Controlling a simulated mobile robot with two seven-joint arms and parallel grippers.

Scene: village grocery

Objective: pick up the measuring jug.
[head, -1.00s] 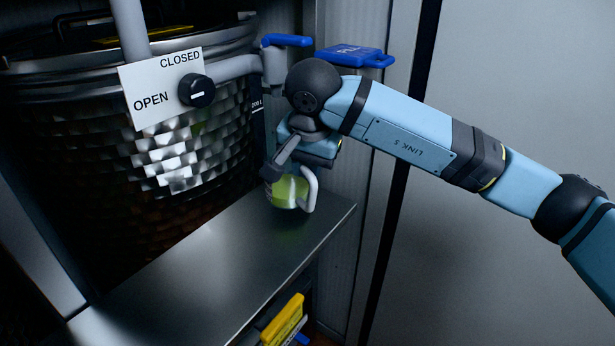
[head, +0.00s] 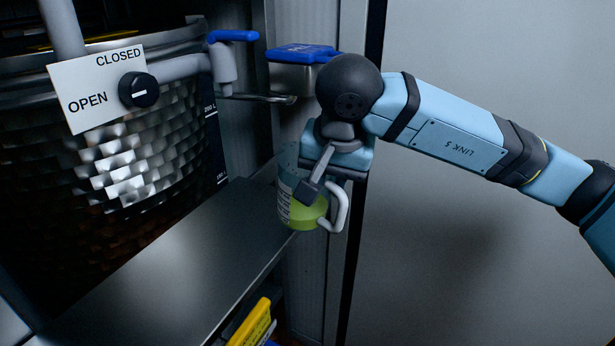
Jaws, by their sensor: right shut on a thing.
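The measuring jug (head: 297,213) is clear, with pale markings, a whitish handle on its right side and yellow-green liquid in its lower part. My right gripper (head: 308,190) is shut on the jug from above, and a dark finger lies across its near side. The jug looks roughly upright, at the right end of the metal shelf. I cannot tell for certain from this angle how far its base is from the shelf. The arm covers part of the jug's upper rim. My left gripper is not in view.
A metal shelf (head: 170,265) runs below a large dimpled metal tank (head: 120,165). A dial on an OPEN/CLOSED sign (head: 85,90), a blue-handled tap (head: 225,60) and a blue-lidded container (head: 300,55) are above. A yellow object (head: 252,322) sits under the shelf. A plain grey panel (head: 480,60) fills the right.

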